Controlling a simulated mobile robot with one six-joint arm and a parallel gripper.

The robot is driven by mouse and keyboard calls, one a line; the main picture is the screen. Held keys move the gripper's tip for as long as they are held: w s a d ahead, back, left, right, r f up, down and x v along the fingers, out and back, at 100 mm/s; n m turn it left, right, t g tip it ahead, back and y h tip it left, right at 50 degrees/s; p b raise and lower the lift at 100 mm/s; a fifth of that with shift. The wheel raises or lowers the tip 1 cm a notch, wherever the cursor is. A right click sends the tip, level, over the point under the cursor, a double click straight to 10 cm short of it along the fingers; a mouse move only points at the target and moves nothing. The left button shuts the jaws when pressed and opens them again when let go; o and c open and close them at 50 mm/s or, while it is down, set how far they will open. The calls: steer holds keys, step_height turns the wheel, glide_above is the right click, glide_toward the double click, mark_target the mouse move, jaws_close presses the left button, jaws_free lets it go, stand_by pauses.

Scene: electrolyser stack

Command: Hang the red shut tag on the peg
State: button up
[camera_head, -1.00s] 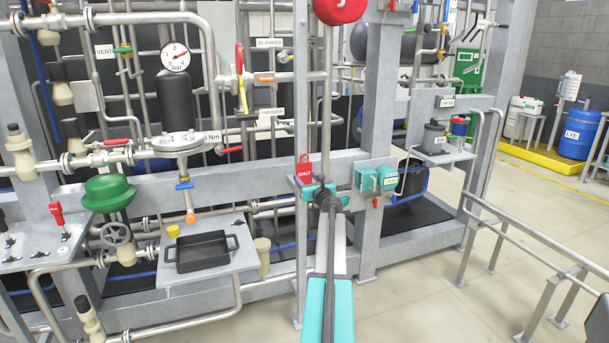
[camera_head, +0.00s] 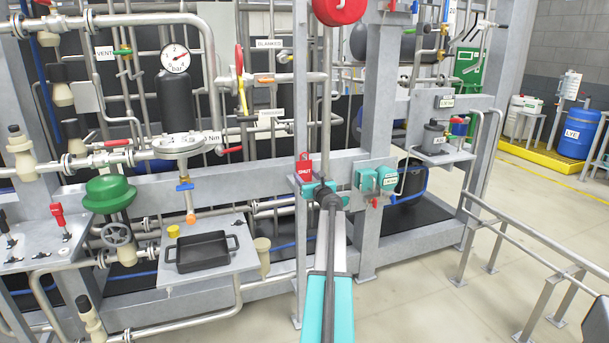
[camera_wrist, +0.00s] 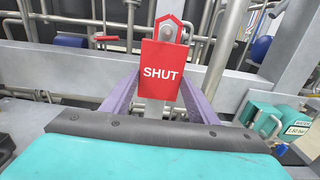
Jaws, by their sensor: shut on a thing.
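The red shut tag (camera_head: 305,168) is upright in front of a grey steel post, with white "SHUT" lettering facing me. It fills the upper middle of the wrist view (camera_wrist: 162,72), and its pointed red top loop shows above the plate. My gripper (camera_head: 315,189) is at the tag's lower end, shut on it; in the wrist view its two purple fingers flank the tag's lower part. A small pale round end, perhaps the peg (camera_wrist: 179,36), shows by the loop. I cannot tell whether the loop is around it or in front of it. The fingertips' contact is hidden behind the tag.
A teal box (camera_head: 376,178) is mounted on the beam just right of my gripper. A vertical pipe (camera_head: 326,110) with a red round part (camera_head: 338,10) rises above. A black tray (camera_head: 201,252) sits on a shelf to the left.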

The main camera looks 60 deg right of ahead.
steer(key=shift+s, duration=0.1)
steer(key=shift+v, duration=1.7)
steer(key=shift+a, duration=0.15)
steer(key=shift+v, duration=1.65)
